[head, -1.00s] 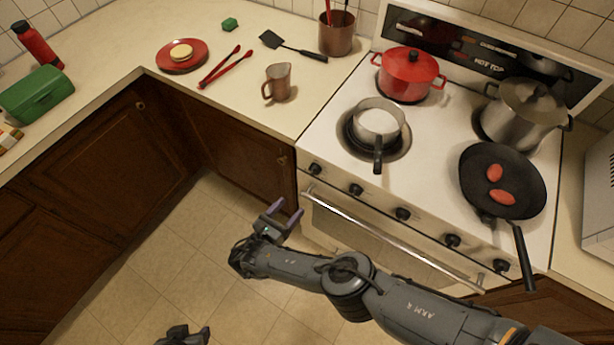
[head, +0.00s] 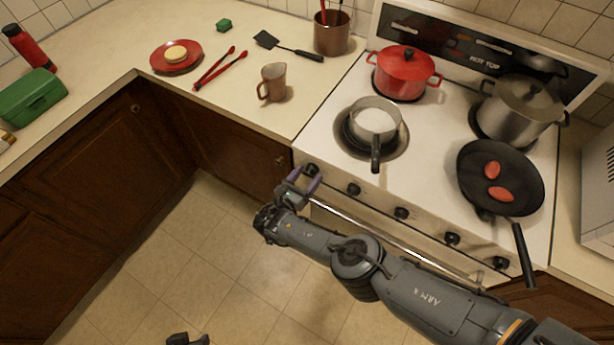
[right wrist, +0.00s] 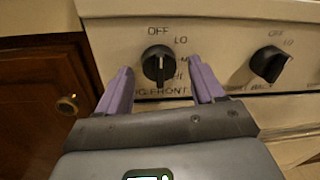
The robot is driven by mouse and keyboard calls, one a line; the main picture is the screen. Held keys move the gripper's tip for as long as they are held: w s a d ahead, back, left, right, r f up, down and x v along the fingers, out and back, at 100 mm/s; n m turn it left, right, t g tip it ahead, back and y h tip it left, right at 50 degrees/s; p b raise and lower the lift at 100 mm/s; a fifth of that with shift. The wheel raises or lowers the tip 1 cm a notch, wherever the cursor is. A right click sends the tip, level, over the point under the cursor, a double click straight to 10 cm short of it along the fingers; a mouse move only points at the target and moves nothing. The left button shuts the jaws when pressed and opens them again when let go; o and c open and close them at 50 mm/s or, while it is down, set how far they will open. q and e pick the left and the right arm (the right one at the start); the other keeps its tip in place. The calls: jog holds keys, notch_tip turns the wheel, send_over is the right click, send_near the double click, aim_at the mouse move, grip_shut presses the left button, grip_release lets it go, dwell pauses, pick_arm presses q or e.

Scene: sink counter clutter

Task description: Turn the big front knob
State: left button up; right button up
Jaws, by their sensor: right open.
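The big front knob (right wrist: 158,64) is black and round with a raised grip bar that stands about upright, under the OFF mark. It is the leftmost knob on the stove's front panel and shows partly behind the gripper in the head view (head: 312,170). My right gripper (right wrist: 160,78) is open, with one purple finger on each side of this knob. A gap shows on both sides, and nothing is held; whether the fingertips reach past the knob's face I cannot tell. A dark part at the head view's bottom edge seems to be my left gripper (head: 187,340), mostly cut off.
A second knob (right wrist: 270,63) sits to the right, with more along the panel. The oven handle (head: 390,240) runs below them. A saucepan (head: 375,122) stands on the front left burner, its handle toward the knobs. A skillet (head: 515,165) handle overhangs the front edge.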

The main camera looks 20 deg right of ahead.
jog(key=shift+d, duration=0.1)
jog(key=shift+c, duration=0.2)
jog(key=shift+c, duration=1.1)
jog(key=c, duration=0.8)
